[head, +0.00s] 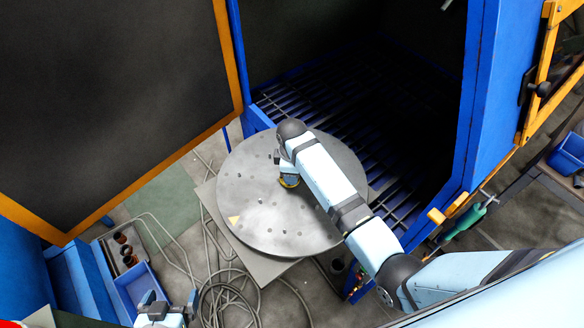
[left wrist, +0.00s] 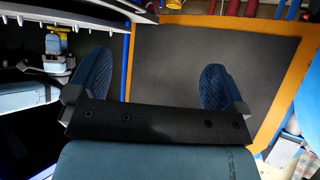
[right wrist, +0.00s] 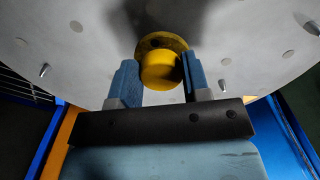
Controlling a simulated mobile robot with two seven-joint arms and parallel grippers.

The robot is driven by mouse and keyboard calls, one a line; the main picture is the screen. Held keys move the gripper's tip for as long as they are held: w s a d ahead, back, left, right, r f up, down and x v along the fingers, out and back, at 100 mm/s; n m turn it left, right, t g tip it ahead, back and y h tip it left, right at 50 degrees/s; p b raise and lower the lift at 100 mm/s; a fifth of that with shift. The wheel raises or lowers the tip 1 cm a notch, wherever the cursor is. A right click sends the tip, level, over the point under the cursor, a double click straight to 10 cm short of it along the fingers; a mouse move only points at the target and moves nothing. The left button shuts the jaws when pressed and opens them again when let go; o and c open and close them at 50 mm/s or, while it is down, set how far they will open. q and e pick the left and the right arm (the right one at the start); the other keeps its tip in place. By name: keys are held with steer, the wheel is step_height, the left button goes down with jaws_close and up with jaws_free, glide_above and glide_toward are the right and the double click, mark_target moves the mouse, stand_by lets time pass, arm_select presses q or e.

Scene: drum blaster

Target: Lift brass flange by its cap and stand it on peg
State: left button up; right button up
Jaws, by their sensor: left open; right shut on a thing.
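The brass flange (head: 289,182) is at the round grey turntable (head: 260,225), partly hidden under my right gripper (head: 287,174) in the head view. In the right wrist view its round yellow cap (right wrist: 160,72) sits between the two blue fingers of my right gripper (right wrist: 161,78), which is shut on it. The darker brass rim (right wrist: 158,40) shows behind the cap. I cannot tell whether the flange touches the turntable. Metal pegs stand on the turntable, one left of the flange (right wrist: 45,70) and one to its right (right wrist: 225,62). My left gripper (head: 155,303) is open and empty, away from the turntable.
The blue blast cabinet (head: 478,90) stands open behind the turntable, with a dark slatted floor (head: 400,130). Its orange-edged door (head: 240,60) is swung out at left. Cables (head: 215,290) lie on the floor. A blue bin (head: 140,285) is near my left gripper.

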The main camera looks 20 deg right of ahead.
arm_select(q)
steer(key=shift+s+a+f, duration=0.15)
steer(key=shift+s+f, duration=0.05)
steer(key=shift+s, duration=0.1)
steer(key=shift+r, duration=0.15)
arm_select(e)
steer(key=shift+s+d+f+p, duration=0.15)
steer(key=shift+d+f+p, duration=0.05)
steer(key=shift+f+p, duration=0.15)
arm_select(q)
steer(key=shift+w+r, duration=0.45)
steer(key=shift+w, duration=0.05)
arm_select(e)
steer(key=shift+f, duration=0.1)
steer(key=shift+d, duration=0.1)
arm_select(q)
steer(key=shift+s+f, duration=0.15)
steer(key=shift+s, duration=0.15)
